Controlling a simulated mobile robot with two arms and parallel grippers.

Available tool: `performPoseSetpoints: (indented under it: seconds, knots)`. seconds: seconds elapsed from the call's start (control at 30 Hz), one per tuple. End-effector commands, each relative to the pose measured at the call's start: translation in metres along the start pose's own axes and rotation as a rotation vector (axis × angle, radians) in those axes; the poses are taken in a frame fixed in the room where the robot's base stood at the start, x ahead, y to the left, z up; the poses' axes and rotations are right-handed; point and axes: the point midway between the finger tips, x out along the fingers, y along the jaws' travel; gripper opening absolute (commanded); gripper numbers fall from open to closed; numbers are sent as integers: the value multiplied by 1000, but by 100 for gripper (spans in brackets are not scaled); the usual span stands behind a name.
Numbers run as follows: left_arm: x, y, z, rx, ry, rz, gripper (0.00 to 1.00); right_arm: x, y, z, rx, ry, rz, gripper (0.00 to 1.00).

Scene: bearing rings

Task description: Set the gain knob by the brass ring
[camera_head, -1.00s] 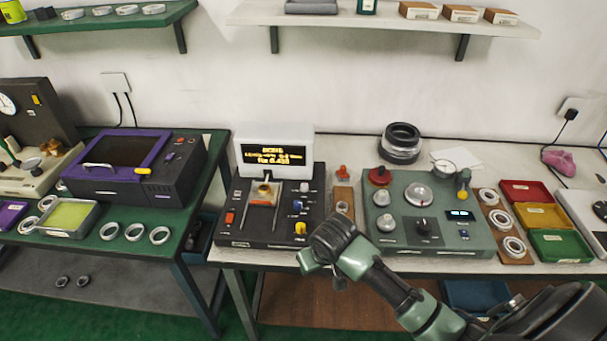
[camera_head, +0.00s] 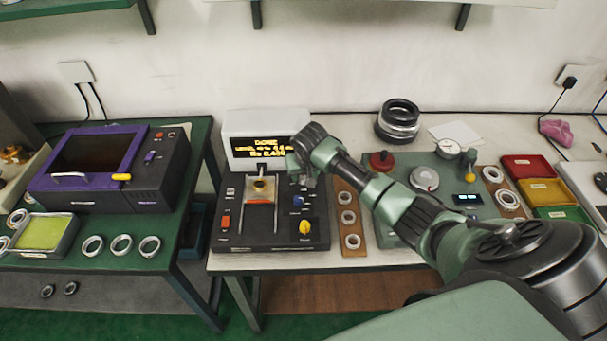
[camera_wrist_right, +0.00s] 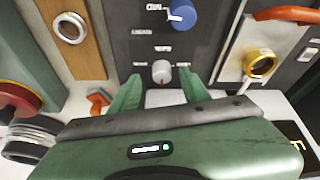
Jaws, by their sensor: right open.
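The dark tester (camera_head: 275,233) stands on the white bench with a lit yellow-text display (camera_head: 262,147). The brass ring (camera_head: 261,184) sits on its carriage and also shows at the right of the wrist view (camera_wrist_right: 260,63). A small pale grey knob (camera_wrist_right: 161,71) lies between the fingers of my right gripper (camera_wrist_right: 157,94), which is open and apart from it. A blue knob (camera_wrist_right: 182,13) is beyond it. Labels are too blurred to tell which is the gain knob. In the head view my right gripper (camera_head: 305,178) hangs over the tester's right side. My left gripper is out of view.
A yellow knob (camera_head: 305,228) and an orange switch (camera_head: 226,222) are on the tester's front. A wooden strip with steel rings (camera_head: 350,241) lies right of it. A green console (camera_head: 400,236) is partly hidden by my right arm.

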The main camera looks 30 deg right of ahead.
Motion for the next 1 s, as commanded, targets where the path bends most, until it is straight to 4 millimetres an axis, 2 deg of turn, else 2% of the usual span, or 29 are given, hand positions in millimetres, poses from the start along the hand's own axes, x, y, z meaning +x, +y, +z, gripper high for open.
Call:
performPoseSetpoints:
  seconds: [0.2,0.47,0.6,0.63,1.0]
  knots:
    - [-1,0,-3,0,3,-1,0,16,0,0,-1,1,0,46]
    - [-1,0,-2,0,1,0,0,17,0,0,-2,2,-1,46]
    - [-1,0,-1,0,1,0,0,17,0,0,-2,2,0,7]
    - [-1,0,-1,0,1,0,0,17,0,0,-2,2,0,0]
    - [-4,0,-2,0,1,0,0,17,0,0,-33,2,-13,0]
